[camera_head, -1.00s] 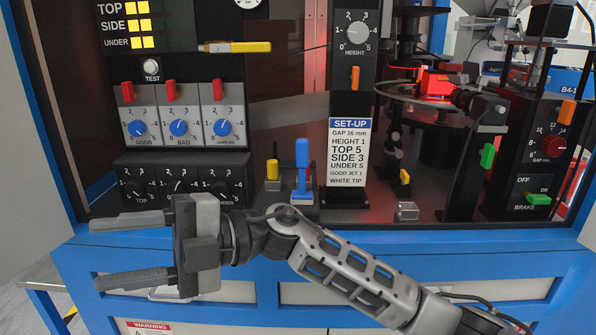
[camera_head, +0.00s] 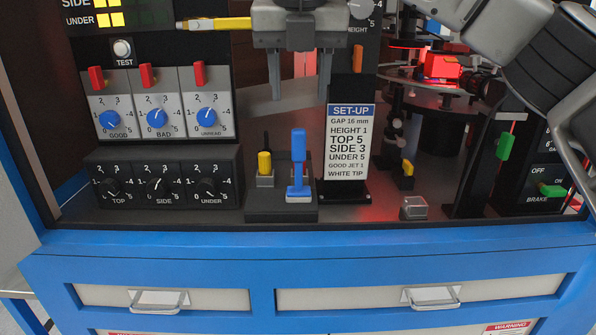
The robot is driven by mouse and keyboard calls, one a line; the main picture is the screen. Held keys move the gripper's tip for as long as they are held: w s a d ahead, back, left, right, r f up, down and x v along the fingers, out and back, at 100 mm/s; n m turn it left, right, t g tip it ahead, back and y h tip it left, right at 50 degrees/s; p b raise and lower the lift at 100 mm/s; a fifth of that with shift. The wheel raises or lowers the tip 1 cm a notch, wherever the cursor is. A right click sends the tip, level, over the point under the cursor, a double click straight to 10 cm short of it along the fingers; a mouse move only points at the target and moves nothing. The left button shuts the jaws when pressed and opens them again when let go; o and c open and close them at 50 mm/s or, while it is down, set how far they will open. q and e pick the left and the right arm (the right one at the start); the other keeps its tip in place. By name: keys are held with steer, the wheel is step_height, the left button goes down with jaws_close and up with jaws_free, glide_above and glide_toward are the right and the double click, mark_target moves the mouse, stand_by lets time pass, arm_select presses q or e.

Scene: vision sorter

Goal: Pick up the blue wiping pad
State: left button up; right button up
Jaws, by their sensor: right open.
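The blue wiping pad (camera_head: 298,163) appears to be the upright blue tool with a tall handle and a pale lower edge. It stands on a small dark stand (camera_head: 262,208) on the machine's ledge. My right gripper (camera_head: 301,98) points straight down with its two fingers apart and nothing between them. Its fingertips are above the handle top, roughly in line with it in the picture. I see a gap between fingertips and handle; the depth between them is hard to judge. My left gripper is out of view.
A yellow piece with a black stem (camera_head: 265,164) stands just left of the pad on the stand. The SET-UP card (camera_head: 348,150) rises close on the right. Dark dial panel (camera_head: 163,180) is at left, a small metal block (camera_head: 413,208) at right.

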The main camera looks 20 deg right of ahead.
mark_target(299, 147)
steer(key=x, duration=1.2)
steer(key=shift+p, duration=0.35)
jaws_close()
